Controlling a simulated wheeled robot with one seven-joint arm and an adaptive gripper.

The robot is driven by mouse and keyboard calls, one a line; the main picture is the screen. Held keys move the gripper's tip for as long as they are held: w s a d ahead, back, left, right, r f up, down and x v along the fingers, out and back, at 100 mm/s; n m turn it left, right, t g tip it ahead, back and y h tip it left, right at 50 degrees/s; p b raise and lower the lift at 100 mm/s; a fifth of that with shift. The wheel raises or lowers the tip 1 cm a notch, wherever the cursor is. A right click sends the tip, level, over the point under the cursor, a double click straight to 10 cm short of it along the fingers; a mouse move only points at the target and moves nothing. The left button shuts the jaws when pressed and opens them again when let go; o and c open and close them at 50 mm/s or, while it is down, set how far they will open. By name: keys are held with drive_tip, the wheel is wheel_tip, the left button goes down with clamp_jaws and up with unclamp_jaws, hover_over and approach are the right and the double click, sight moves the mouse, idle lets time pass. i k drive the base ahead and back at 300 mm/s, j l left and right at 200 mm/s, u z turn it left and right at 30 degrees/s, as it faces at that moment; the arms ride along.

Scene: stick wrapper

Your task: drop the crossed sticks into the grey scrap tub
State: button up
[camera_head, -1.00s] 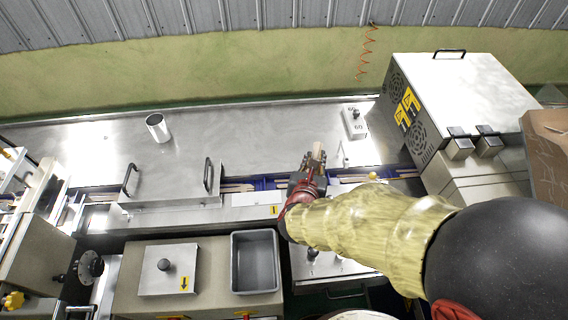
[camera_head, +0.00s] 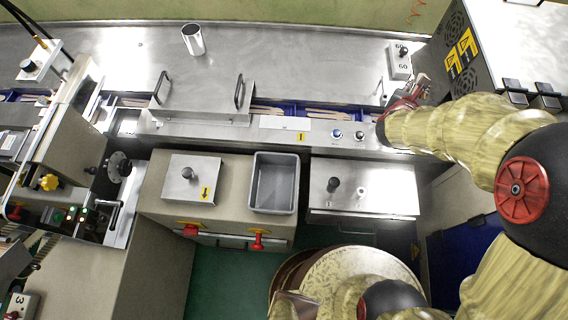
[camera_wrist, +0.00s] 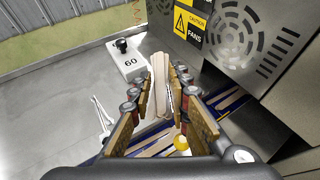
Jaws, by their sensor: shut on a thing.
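My gripper (camera_wrist: 168,92) is shut on pale wooden sticks (camera_wrist: 159,76), which stick out past its fingertips in the wrist view. Whether they cross is hard to tell there. In the head view my gripper (camera_head: 421,86) is at the right, over the back line beside the fan cabinet, and the sticks are too small to make out. The grey scrap tub (camera_head: 274,184) is a rectangular open bin, below and left of my gripper in the picture. Its inside looks empty.
The fan cabinet (camera_head: 468,50) stands close to the right of my gripper. A block marked 60 (camera_head: 399,62) is just up and left of it. Other sticks lie in the blue channel (camera_head: 262,110). A lidded box (camera_head: 192,180) is left of the tub, and a metal plate with knobs (camera_head: 365,187) right.

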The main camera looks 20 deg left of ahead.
sight(282, 189)
drive_tip(key=u, duration=1.65)
